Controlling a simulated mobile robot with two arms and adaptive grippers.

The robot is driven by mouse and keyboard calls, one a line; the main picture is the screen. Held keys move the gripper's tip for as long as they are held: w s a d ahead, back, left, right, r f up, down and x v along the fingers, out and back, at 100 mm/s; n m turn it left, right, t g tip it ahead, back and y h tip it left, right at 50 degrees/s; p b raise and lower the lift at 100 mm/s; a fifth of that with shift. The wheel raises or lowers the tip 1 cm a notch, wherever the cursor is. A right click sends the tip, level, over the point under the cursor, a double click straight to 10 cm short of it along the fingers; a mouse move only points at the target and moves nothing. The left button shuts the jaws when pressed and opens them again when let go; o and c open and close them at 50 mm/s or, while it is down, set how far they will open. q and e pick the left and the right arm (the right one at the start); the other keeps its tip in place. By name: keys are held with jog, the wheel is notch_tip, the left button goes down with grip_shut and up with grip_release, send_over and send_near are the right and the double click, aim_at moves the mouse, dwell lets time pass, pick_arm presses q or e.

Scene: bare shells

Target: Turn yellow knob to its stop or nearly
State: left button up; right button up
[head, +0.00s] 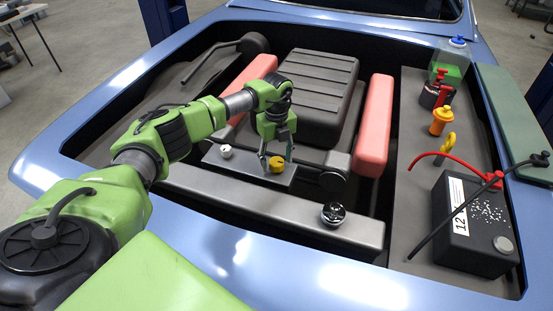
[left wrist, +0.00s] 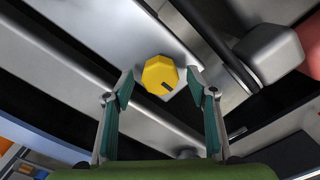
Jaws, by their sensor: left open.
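The yellow knob (head: 277,164) sits on a grey metal plate (head: 222,166) in the engine bay. In the left wrist view the knob (left wrist: 160,75) is a faceted yellow cap with a dark mark near its lower edge. My left gripper (head: 277,158) is over the knob with its fingers pointing down. In the left wrist view the open fingers (left wrist: 160,88) stand on either side of the knob, with a gap at each side. I cannot tell how deep the fingertips reach. My right gripper is not in view.
A white knob (head: 225,151) sits left of the yellow one on the plate. A grey crossbar with a round black cap (head: 333,213) lies in front. The ribbed engine block (head: 315,95) and red covers (head: 374,125) stand behind. The battery (head: 474,225) is at right.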

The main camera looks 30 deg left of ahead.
aim_at(276, 161)
pick_arm(q)
notch_tip(276, 161, up, 12)
dwell(0.4)
jog(key=shift+f, duration=0.15)
